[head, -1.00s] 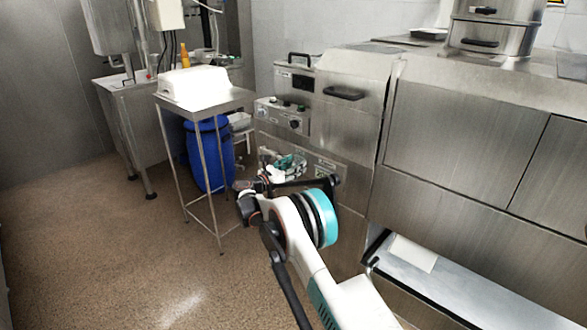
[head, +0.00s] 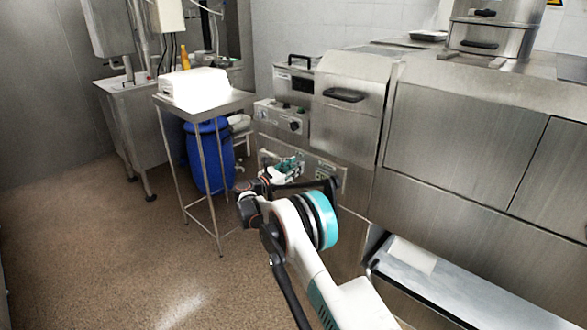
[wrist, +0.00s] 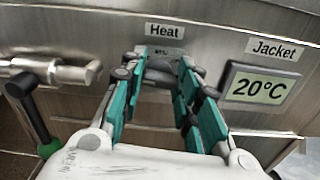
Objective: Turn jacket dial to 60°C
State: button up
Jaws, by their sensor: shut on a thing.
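In the wrist view, the two teal fingers of my gripper (wrist: 161,62) reach to the steel panel below the "Heat" label and are shut on a dark dial (wrist: 159,75). The dial is mostly hidden between the fingers, and its pointer cannot be made out. To its right, under a "Jacket" label (wrist: 274,49), a display (wrist: 260,89) reads 20°C. In the head view, my gripper (head: 288,166) is at the lower front panel of the steel machine, partly hidden behind my arm.
A metal valve or pipe fitting (wrist: 70,72) and a black lever with a green end (wrist: 30,115) are left of my gripper. A small steel table (head: 205,106) with a white box stands left, with a blue barrel (head: 210,160) behind it. Floor at the left is open.

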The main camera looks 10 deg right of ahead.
jog(key=shift+s+d+f+m, duration=0.1)
jog(key=shift+m, duration=2.6)
jog(key=shift+s+f+m, duration=0.1)
jog(key=shift+f+m, duration=0.05)
jog(key=shift+m, duration=2.55)
jog(key=shift+s+d+f+m, duration=0.1)
jog(key=shift+m, duration=2.6)
jog(key=o, duration=1.1)
jog(key=shift+a, duration=0.1)
jog(key=shift+c, duration=0.2)
jog(key=v, duration=1.2)
jog(key=shift+w, duration=0.1)
